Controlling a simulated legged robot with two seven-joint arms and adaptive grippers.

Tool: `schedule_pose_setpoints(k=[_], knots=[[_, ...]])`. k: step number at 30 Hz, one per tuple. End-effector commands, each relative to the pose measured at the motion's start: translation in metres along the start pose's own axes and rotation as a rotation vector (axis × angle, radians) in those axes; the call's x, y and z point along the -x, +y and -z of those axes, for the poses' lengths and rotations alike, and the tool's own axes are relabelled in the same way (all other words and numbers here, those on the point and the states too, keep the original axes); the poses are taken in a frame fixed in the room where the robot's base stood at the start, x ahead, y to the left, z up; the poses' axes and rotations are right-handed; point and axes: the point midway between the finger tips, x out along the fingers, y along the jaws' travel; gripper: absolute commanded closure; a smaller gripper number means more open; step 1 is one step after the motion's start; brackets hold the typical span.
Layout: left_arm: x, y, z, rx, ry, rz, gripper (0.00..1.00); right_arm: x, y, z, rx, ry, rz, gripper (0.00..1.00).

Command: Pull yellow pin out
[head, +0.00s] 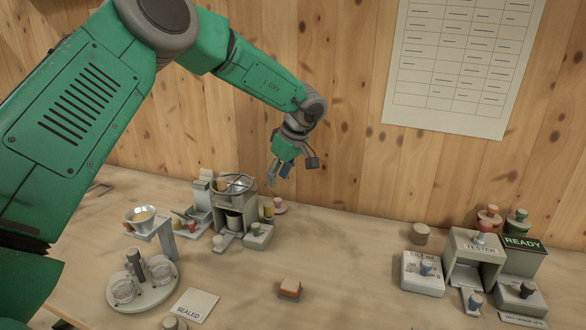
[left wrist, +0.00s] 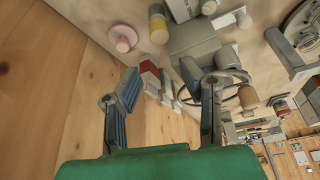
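A short yellow pin (head: 268,211) stands upright beside the mixer (head: 233,190), close to a pink knob-like piece (head: 280,206). In the left wrist view a yellow cylinder (left wrist: 158,25) shows near the top edge, next to the pink piece (left wrist: 122,38); it looks like the same pin. My left gripper (head: 284,168) hangs above and behind the mixer, near the wooden wall. In the wrist view its two fingers (left wrist: 165,95) are spread wide with nothing held between them. The pin lies beyond the fingertips, untouched. My right gripper is in neither view.
The mixer's metal bowl and frame stand close to the left gripper. A raised funnel (head: 145,217) and round tray (head: 141,290) are at left. A tester block (head: 474,256) and READY box (head: 522,250) stand right. The middle table is mostly clear around a small orange-topped block (head: 289,289).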

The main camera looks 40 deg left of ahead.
Motion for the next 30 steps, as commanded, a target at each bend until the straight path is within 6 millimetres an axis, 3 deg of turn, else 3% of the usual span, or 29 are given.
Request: schedule_pose_setpoints(k=[5,15,21,30], knots=[[-0.016,0.001,-0.005,-0.003,0.006,0.005,0.65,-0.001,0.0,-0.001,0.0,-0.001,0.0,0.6],[-0.088,0.002,-0.001,-0.003,0.001,0.006,0.65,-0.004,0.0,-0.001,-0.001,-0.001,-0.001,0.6],[-0.12,0.002,0.0,-0.003,0.001,0.005,0.65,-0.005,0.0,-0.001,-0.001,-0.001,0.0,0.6],[-0.136,0.003,-0.003,-0.003,0.005,0.002,0.65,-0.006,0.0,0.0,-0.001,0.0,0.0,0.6]])
